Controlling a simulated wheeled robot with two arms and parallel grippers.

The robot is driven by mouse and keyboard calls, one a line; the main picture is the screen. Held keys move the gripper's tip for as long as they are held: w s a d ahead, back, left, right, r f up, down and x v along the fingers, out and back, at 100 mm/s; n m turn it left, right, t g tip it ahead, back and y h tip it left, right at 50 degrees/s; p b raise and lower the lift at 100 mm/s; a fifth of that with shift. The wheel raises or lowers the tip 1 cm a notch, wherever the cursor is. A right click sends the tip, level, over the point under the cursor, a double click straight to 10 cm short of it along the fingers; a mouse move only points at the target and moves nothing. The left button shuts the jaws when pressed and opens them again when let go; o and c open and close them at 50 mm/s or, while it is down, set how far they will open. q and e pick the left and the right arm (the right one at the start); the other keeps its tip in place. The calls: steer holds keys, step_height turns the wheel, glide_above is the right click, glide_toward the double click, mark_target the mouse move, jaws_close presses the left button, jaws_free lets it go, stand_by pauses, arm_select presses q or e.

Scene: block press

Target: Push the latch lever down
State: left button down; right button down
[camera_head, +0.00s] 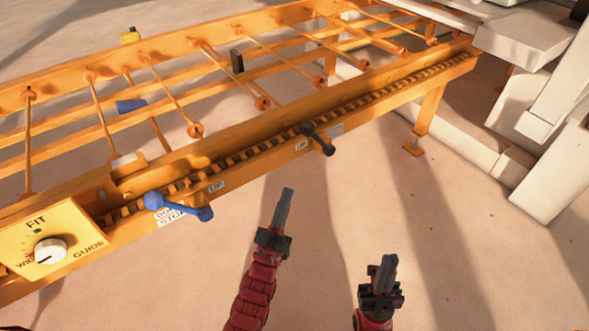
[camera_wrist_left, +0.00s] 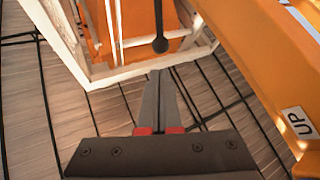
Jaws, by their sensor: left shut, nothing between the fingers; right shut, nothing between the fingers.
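The orange frame carries two levers, and I cannot tell for certain which is the latch lever. A black lever (camera_head: 318,138) with a knobbed end sticks out from the front rail. A blue lever (camera_head: 180,206) sits further left on the same rail. My left gripper (camera_head: 287,193) is shut and empty, below and apart from the black lever. In the left wrist view, its closed fingertips (camera_wrist_left: 158,75) point towards a dark knobbed rod (camera_wrist_left: 160,43). My right gripper (camera_head: 388,260) is shut and empty, lower and further right, clear of the frame.
A control panel (camera_head: 50,246) with a white knob is at the far left. The orange rail (camera_head: 400,88) runs up to the right, with a leg (camera_head: 428,120) near its end. White machinery (camera_head: 555,125) stands at the right. The floor between is clear.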

arm_select(q)
steer(key=b+x, duration=0.3)
steer(key=x, duration=1)
steer(key=shift+w+d+r, duration=0.1)
steer(key=shift+w+r, duration=0.05)
